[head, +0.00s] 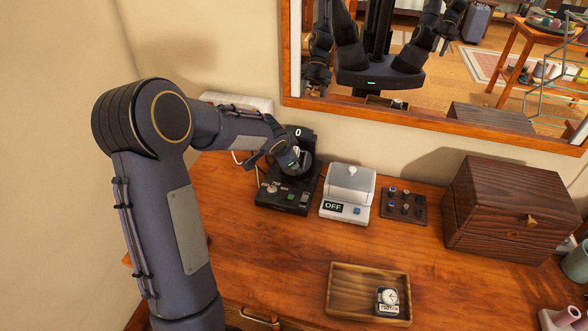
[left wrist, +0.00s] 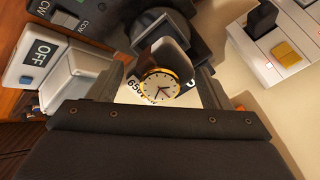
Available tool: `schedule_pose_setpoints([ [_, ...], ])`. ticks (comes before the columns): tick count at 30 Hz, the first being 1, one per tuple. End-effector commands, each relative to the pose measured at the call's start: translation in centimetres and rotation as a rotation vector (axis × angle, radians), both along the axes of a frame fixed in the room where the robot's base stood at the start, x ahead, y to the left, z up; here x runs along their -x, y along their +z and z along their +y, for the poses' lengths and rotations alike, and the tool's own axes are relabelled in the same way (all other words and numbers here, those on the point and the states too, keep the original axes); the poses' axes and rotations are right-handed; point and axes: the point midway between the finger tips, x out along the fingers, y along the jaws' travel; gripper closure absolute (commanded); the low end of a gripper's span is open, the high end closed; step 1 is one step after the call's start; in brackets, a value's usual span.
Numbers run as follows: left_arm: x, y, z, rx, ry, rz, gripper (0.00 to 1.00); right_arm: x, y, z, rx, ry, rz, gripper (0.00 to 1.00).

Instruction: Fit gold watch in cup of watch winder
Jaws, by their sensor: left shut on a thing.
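The black watch winder (head: 290,194) stands at the back left of the wooden dresser top, with a display reading 0 and buttons on its base. My left gripper (head: 295,160) reaches into its upper part and partly hides the cup. In the left wrist view the gold watch (left wrist: 160,87), with a pale face and a gold rim, is between my left fingers with a white tag beside it. The winder's dark round part (left wrist: 165,32) is just beyond the watch. I cannot tell whether the watch is inside the cup or only in front of it. My right gripper is not directly in view.
A white box marked OFF (head: 347,194) stands right of the winder, then a dark pad of small items (head: 404,221) and a dark wooden chest (head: 513,205). A wooden tray (head: 345,290) in front holds another watch (head: 387,297). A mirror (head: 420,70) hangs behind.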

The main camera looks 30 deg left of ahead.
Motion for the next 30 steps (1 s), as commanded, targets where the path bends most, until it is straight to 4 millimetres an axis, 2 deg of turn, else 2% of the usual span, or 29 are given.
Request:
schedule_pose_setpoints([
  [18, -2.9, -3.4, 0.7, 0.0, -0.003, -0.004, 0.53, 0.0, -0.8, 0.0, 0.0, 0.0, 0.0, 0.68],
  [30, -3.3, -3.8, 0.8, 0.001, -0.003, -0.004, 0.53, 0.0, -0.9, 0.0, 0.0, 0.0, 0.0, 0.68],
])
